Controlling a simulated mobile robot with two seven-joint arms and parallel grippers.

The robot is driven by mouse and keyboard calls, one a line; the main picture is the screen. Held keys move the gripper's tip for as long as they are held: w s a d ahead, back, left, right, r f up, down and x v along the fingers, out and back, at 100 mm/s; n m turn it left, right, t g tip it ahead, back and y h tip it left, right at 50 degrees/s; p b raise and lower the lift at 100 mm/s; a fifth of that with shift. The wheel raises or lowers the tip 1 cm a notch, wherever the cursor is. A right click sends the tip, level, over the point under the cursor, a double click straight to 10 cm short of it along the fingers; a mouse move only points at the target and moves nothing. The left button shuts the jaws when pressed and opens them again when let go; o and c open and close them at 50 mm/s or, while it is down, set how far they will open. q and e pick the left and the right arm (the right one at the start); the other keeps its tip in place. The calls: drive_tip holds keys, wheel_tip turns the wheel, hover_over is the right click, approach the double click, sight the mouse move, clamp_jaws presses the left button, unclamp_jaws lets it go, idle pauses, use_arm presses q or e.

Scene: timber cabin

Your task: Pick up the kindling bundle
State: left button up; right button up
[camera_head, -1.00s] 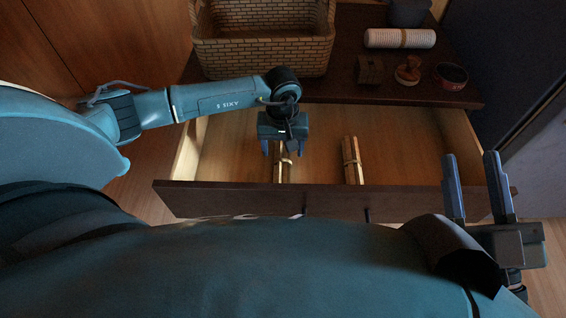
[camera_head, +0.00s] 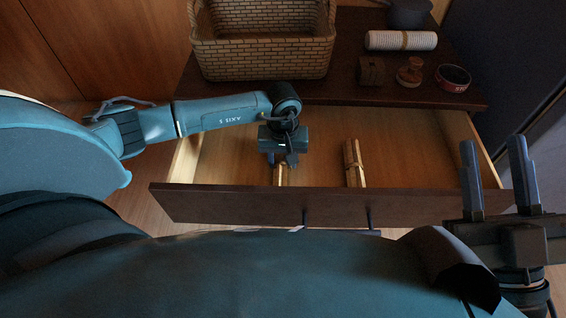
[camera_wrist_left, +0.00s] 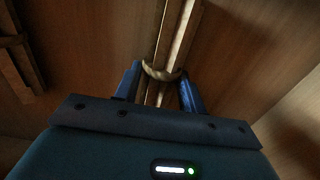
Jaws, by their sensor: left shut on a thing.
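An open drawer (camera_head: 235,172) holds two kindling bundles of pale split sticks tied with twine. My left gripper (camera_head: 281,160) points down into it, shut on the left kindling bundle (camera_head: 280,176). The gripper and wrist hide much of that bundle. In the left wrist view the blue fingers sit on both sides of the bundle (camera_wrist_left: 178,40) at its twine. I cannot tell that it is off the drawer floor. The other kindling bundle (camera_head: 354,163) lies to the right, apart from the gripper. My right gripper (camera_head: 491,147) is open and empty, outside the drawer's right front corner.
On the dark top behind the drawer stand a wicker basket (camera_head: 262,58), a white roll (camera_head: 401,40), a small dark block (camera_head: 371,71), a brown knobbed item (camera_head: 410,72) and a round tin (camera_head: 453,78). The drawer's right part is clear.

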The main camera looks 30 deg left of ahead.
use_arm(q)
drive_tip(key=shift+c, duration=1.2)
drive_tip(key=shift+r, duration=0.15)
